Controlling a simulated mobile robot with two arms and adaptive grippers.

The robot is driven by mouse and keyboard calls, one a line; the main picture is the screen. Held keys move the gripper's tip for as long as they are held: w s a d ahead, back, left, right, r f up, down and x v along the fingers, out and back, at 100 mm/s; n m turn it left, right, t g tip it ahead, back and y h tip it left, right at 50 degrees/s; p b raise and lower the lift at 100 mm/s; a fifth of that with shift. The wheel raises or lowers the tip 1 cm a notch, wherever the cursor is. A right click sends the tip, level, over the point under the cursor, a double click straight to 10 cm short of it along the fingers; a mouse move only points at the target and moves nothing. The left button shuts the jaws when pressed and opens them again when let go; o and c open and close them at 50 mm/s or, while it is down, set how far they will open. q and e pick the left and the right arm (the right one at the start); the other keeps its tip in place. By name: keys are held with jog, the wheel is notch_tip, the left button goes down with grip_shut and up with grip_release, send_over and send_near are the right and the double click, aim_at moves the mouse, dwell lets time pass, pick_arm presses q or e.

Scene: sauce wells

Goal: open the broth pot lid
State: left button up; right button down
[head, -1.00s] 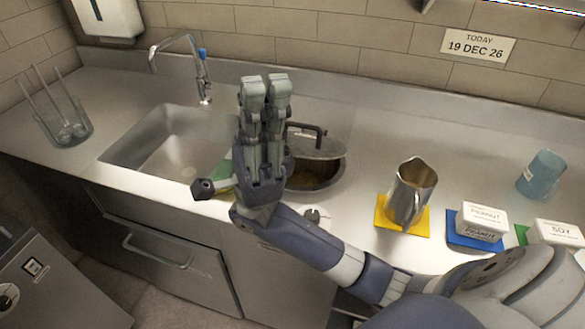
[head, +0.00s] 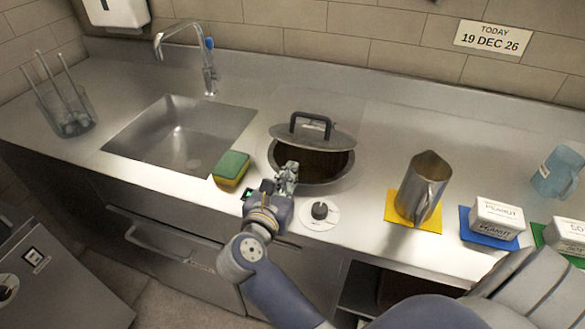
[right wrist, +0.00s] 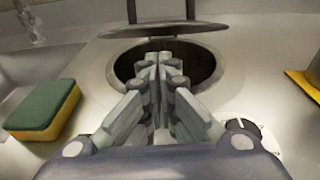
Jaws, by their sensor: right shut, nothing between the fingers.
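The broth pot (head: 345,181) is a round well sunk in the steel counter, with brown contents showing through its open front. Its grey metal lid (head: 335,138) with a black arched handle (head: 312,122) stands off the opening at the back, leaving the front uncovered. The lid also shows at the top of the right wrist view (right wrist: 200,27). My right gripper (head: 290,170) is shut and empty at the front rim of the pot, apart from the lid handle. Its closed fingers (right wrist: 160,62) overlap the dark opening in the wrist view. My left gripper is out of view.
A green and yellow sponge (head: 231,167) lies left of the pot, beside the sink (head: 180,135). A black knob (head: 320,210) is at the front right. A metal jug (head: 422,187) on a yellow mat and labelled tubs (head: 496,219) stand farther right.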

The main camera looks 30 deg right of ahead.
jog(key=p+x, duration=0.1)
jog(key=x, duration=0.7)
jog(key=shift+d+p, duration=0.15)
jog(key=shift+p, duration=0.2)
jog(key=shift+w+r, duration=0.1)
jog(key=shift+r, duration=0.05)
